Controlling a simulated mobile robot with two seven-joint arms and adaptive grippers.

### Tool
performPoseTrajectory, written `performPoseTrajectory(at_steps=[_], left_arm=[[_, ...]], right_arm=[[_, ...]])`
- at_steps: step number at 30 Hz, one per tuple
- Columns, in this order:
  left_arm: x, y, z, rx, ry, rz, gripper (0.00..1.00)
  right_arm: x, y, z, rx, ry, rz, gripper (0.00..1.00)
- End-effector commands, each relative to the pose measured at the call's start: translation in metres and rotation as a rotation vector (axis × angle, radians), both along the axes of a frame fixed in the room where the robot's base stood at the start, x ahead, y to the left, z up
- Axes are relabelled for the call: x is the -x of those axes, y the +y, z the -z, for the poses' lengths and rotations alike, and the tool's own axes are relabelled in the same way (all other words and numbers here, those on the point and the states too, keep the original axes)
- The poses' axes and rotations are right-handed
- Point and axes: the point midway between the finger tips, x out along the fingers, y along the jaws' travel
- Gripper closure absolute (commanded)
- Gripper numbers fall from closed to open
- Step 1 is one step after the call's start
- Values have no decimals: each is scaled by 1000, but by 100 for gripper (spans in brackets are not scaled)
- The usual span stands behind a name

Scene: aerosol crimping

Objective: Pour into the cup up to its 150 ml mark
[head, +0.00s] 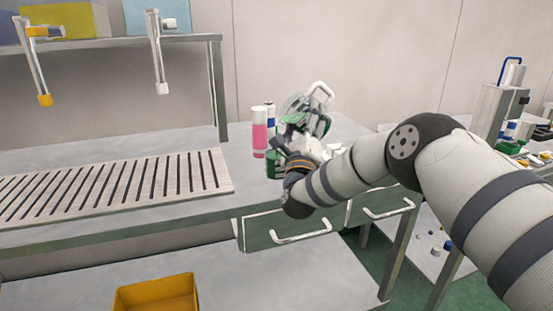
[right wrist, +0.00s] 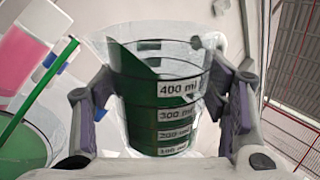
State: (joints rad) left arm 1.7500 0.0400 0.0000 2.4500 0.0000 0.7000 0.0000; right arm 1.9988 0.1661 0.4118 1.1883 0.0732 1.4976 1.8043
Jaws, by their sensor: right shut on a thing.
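My right gripper (head: 300,150) is shut around a clear measuring jug (head: 312,108) with a white handle, tilted above the table. In the right wrist view the jug (right wrist: 160,100) holds green liquid, shows marks from 100 to 400 ml, and sits between both fingers. A green-filled cup (head: 274,163) stands just below and left of the jug; it shows in part in the right wrist view (right wrist: 28,150). A thin green streak (right wrist: 35,105) runs from near the jug's rim to the cup, like a stream of liquid. The cup's 150 ml mark cannot be read. My left gripper is not in view.
A pink bottle (head: 259,132) with a white cap stands close behind the cup, beside another white bottle (head: 270,116). A slotted panel (head: 120,190) lies on the left of the table (head: 225,205). A yellow bin (head: 157,294) stands low in front. A shelf (head: 120,43) is above.

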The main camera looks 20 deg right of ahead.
Motion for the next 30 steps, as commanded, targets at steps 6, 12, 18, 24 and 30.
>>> performPoseTrajectory(at_steps=[6,12,18,24,30], left_arm=[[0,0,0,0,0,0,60],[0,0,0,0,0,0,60],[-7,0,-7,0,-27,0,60],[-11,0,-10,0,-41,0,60],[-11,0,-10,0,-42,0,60]], right_arm=[[0,0,-2,9,-4,0,87],[0,0,-2,9,-4,0,87],[1,-1,-19,-138,-9,1,87],[1,-2,-25,-295,2,1,87],[0,-1,-25,-331,4,1,87]])
